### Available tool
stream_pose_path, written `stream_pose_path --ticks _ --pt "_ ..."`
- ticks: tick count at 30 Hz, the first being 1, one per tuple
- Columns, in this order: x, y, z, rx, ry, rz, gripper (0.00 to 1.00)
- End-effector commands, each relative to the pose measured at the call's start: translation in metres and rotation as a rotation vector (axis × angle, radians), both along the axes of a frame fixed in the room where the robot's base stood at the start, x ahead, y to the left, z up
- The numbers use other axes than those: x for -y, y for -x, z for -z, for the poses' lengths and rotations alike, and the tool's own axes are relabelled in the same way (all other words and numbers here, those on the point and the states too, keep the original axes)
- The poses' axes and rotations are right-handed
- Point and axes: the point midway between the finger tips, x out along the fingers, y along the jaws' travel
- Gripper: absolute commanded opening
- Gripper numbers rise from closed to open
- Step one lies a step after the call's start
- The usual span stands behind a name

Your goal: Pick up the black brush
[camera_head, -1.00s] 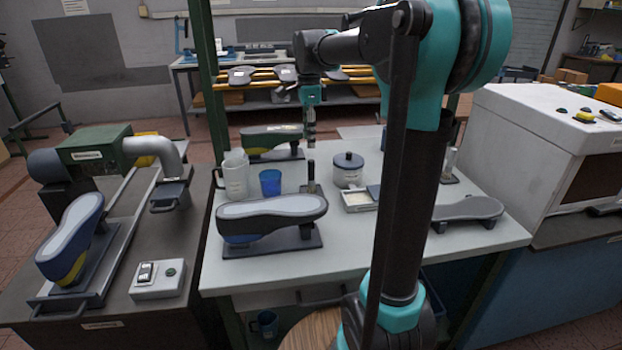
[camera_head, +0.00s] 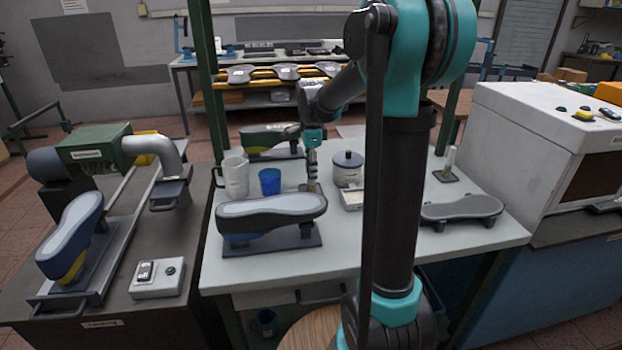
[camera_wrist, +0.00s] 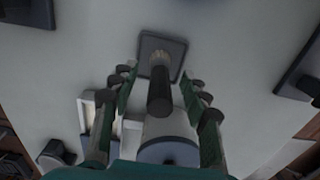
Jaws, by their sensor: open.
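The black brush (camera_wrist: 160,92) shows in the wrist view as a dark, upright cylindrical handle with pale bristles at its far end, over a dark square base (camera_wrist: 172,44). My gripper (camera_wrist: 157,84) is open, with one finger to the left of the handle and one to the right. Clear gaps separate both fingers from the handle. In the head view, my gripper (camera_head: 312,165) points down over the middle of the light table (camera_head: 370,250), behind the large shoe last.
A blue cup (camera_head: 269,181) and white jug (camera_head: 235,178) stand left. A shoe last (camera_head: 270,214) lies in front; another (camera_head: 268,138) is behind.

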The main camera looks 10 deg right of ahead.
Motion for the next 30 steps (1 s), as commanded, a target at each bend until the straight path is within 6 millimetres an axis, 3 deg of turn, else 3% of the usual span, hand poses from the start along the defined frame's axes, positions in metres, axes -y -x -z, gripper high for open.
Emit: stream_pose_path --ticks 7,18,30 --pt "0.0 -0.0001 0.0022 0.0 0.0 0.0 0.46" --pt "0.0001 -0.0001 0.0021 0.0 0.0 0.0 0.01" --pt "0.0001 -0.0001 -0.0006 0.0 0.0 0.0 0.0"
